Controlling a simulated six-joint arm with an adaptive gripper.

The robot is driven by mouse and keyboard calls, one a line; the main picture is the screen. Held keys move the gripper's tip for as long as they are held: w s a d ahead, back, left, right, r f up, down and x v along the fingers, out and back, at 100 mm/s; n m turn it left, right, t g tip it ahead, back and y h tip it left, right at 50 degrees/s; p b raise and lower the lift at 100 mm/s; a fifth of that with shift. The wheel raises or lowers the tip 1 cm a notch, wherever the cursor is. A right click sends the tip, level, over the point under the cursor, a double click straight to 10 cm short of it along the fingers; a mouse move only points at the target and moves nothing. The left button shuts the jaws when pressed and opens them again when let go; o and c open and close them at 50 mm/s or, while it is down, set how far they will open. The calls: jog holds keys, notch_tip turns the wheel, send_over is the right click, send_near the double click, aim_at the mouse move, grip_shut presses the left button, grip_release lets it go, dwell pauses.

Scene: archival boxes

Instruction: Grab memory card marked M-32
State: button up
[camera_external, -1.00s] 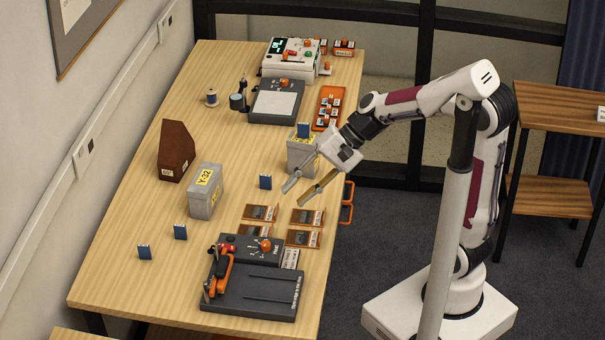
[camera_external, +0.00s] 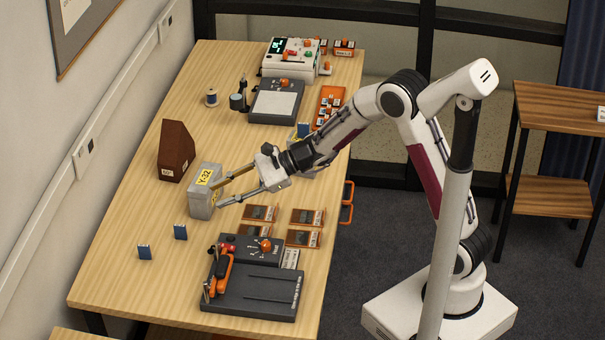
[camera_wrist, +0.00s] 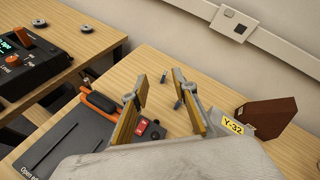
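Small blue cards stand upright on the table: one at the front left (camera_external: 145,252), one beside it (camera_external: 180,231), and one at the far grey box (camera_external: 303,130). Their markings are too small to read, so I cannot tell which is M-32. My gripper (camera_external: 216,194) is open and empty, its fingers pointing left in front of the grey box labelled Y-32 (camera_external: 205,200). I cannot tell whether they touch it. In the wrist view the open fingers (camera_wrist: 159,76) frame two small dark upright pieces, probably cards. The Y-32 box (camera_wrist: 235,128) is just right of them.
A brown holder (camera_external: 176,150) stands behind the Y-32 box. Several flat brown cards (camera_external: 307,217) lie right of centre, behind a dark device with an orange lever (camera_external: 250,290). More devices (camera_external: 290,58) stand at the far end. The left front of the table is mostly clear.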

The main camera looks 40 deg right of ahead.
jog(key=w+a+f+m+t, duration=0.1)
jog(key=w+f+m+t, duration=0.1)
jog(key=w+f+m, duration=0.35)
jog(key=m+t+h, duration=0.2)
jog(key=m+h, duration=0.1)
jog(key=m, duration=0.1)
send_near(182, 226)
jog(key=shift+x, duration=0.95)
jog(key=shift+w+d, duration=0.15)
jog(key=shift+x, duration=1.3)
jog(key=shift+s+x, duration=0.2)
jog(key=shift+x, duration=2.35)
jog(key=shift+f, duration=0.1)
grip_shut()
